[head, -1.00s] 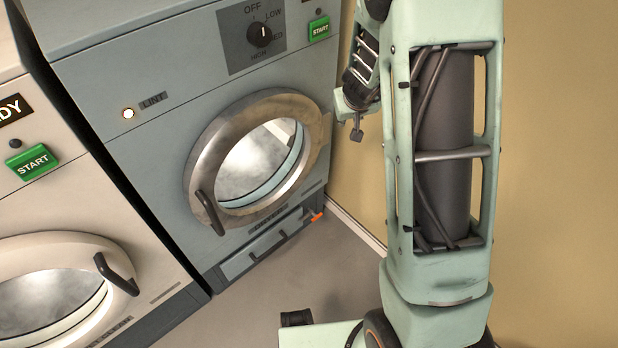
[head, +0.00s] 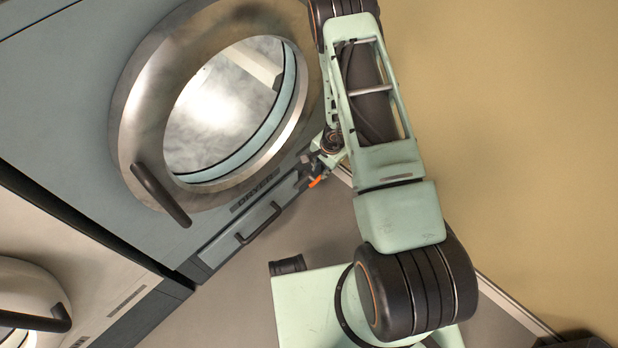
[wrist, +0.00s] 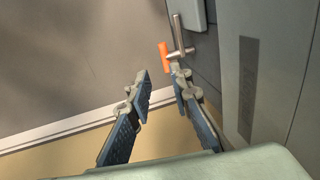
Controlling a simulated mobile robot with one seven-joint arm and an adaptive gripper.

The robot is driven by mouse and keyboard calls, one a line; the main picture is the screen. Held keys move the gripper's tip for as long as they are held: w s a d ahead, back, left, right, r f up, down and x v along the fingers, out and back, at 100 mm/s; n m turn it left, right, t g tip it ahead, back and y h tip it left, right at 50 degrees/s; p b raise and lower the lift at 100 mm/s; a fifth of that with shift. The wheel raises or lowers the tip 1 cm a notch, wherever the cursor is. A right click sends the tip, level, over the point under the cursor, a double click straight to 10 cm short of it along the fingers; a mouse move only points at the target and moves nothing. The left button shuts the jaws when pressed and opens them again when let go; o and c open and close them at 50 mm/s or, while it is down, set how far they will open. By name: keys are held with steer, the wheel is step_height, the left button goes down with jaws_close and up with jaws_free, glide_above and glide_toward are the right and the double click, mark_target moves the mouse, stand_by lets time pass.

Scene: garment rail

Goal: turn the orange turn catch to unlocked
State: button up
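The orange turn catch (head: 317,182) is at the right end of the drawer panel under the dryer's round door. In the wrist view the catch (wrist: 164,57) is a short orange bar, beside a grey metal handle. My gripper (head: 313,165) is right at the catch in the head view, partly covering it. In the wrist view my gripper (wrist: 160,80) is open, with a clear empty gap between its fingers. The right fingertip is close under the catch's lower end; I cannot tell whether they touch.
The drawer (head: 240,238) has a dark bar handle (head: 258,224). The dryer door (head: 140,110) with its dark handle (head: 160,194) is above. A tan wall (head: 530,130) stands close on the right. Grey floor (wrist: 70,60) lies open before the dryer.

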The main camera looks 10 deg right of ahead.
mark_target(312, 184)
steer(key=f+b, duration=0.1)
steer(key=f, duration=0.3)
steer(key=w+a+f+b, duration=0.1)
steer(key=f, duration=0.3)
steer(key=w+a+f+b, duration=0.1)
steer(key=f, duration=0.3)
steer(key=shift+a, duration=0.15)
jaws_close()
